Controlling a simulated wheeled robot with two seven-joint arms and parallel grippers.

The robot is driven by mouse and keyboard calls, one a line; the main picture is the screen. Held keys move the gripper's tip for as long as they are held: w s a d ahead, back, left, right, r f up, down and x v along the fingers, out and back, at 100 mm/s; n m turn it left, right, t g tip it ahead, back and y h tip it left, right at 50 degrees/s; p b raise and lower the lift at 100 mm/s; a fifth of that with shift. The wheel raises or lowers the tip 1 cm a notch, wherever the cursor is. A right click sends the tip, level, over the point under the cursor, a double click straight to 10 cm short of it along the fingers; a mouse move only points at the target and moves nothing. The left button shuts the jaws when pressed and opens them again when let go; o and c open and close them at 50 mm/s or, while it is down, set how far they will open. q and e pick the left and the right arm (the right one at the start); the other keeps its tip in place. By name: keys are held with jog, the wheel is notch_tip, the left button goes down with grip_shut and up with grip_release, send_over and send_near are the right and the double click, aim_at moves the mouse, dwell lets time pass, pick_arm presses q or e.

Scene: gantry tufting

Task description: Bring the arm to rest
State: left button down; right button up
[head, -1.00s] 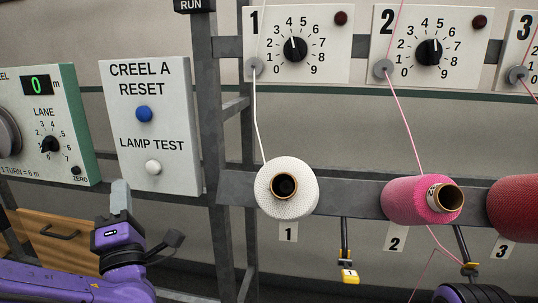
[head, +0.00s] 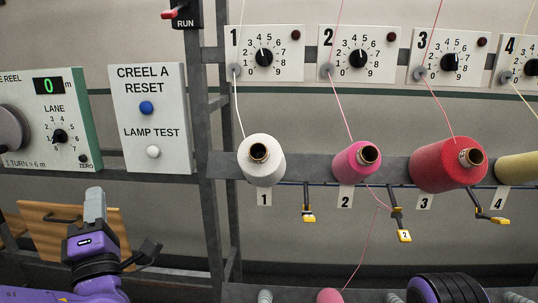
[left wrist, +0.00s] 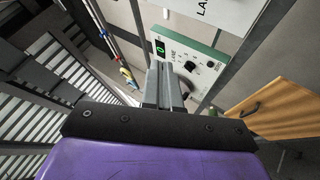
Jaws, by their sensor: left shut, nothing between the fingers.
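My left gripper (head: 95,203) stands upright at the lower left of the head view, below the lane panel and the reset panel. Its grey fingers are together with nothing between them. In the left wrist view the closed fingers (left wrist: 163,84) point toward the lane panel, apart from it as far as I can tell. My right gripper is not in view. A purple and black part of my own body shows at the bottom right of the head view.
A panel with a green display (head: 50,120) and the creel reset panel (head: 152,150) stand behind the gripper. A wooden drawer (head: 40,222) is beside it. A white cone (head: 262,170), a pink cone (head: 350,168) and a red cone (head: 437,165) sit on the rack to the right.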

pick_arm(q)
notch_tip(320, 180, down, 26)
jog(key=w+d+m+g+h, duration=0.25)
jog(key=m+g+h, duration=0.5)
jog(key=m, duration=0.45)
jog(key=s+a+f+m+g, duration=0.1)
jog(key=s+f+m+g, duration=0.15)
jog(key=s+f, duration=0.55)
jog(key=s+f+m+g, duration=0.1)
jog(key=s+f+g, duration=0.25)
jog(key=f, duration=0.75)
jog(key=s+f+m+g, duration=0.1)
jog(key=s+f+g, duration=0.1)
jog(key=s+f, duration=0.3)
jog(key=s+f+g+b, duration=0.1)
jog(key=s+f+g, duration=0.2)
jog(key=s, duration=0.9)
notch_tip(320, 180, down, 3)
jog(key=shift+a+m, duration=0.35)
jog(key=shift+a, duration=0.1)
